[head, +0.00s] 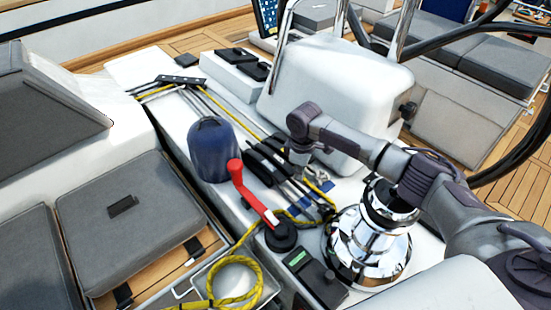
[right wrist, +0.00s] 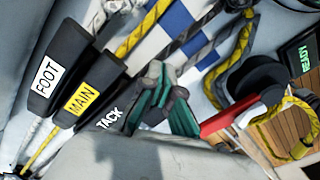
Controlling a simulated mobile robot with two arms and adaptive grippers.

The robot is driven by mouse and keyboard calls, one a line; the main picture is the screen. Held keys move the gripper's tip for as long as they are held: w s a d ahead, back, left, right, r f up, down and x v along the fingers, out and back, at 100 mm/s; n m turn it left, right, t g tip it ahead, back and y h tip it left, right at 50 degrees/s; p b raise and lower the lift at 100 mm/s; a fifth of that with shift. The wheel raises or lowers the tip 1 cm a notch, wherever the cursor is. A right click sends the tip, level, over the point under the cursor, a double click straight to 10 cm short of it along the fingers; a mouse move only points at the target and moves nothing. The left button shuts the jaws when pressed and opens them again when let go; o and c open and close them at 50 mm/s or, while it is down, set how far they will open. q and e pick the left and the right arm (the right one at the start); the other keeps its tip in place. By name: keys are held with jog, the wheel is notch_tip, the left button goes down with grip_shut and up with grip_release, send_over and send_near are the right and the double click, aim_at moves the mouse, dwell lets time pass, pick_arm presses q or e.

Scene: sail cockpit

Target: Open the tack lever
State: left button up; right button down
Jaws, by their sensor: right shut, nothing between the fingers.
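The tack lever (right wrist: 110,117) is black with a white TACK label in the right wrist view. Its lower part is hidden behind my own wrist body, and I cannot tell how far it is raised. In the head view the bank of black clutch levers (head: 262,162) lies in the middle of the white console. My right gripper (right wrist: 165,103) is shut and empty, with its fingertips close beside the tack lever's upper end; I cannot tell if they touch. It also shows in the head view (head: 299,157), just right of the bank. My left gripper is out of view.
The MAIN lever (right wrist: 88,95) and FOOT lever (right wrist: 55,68) lie alongside. A red winch handle (head: 248,190), a chrome winch (head: 365,250), a blue covered winch (head: 212,150) and yellow rope (head: 238,285) are nearby. A white pod (head: 335,82) stands behind the gripper.

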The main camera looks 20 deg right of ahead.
jog(key=shift+f, duration=0.25)
jog(key=shift+f, duration=0.35)
jog(key=shift+w+a+b, duration=0.15)
jog(key=shift+w+b, duration=0.25)
jog(key=shift+w, duration=0.05)
dwell(0.4)
jog(key=shift+r, duration=0.15)
jog(key=shift+w+a+r+p, duration=0.1)
jog(key=shift+w+r+p, duration=0.15)
jog(key=shift+r+p, duration=0.7)
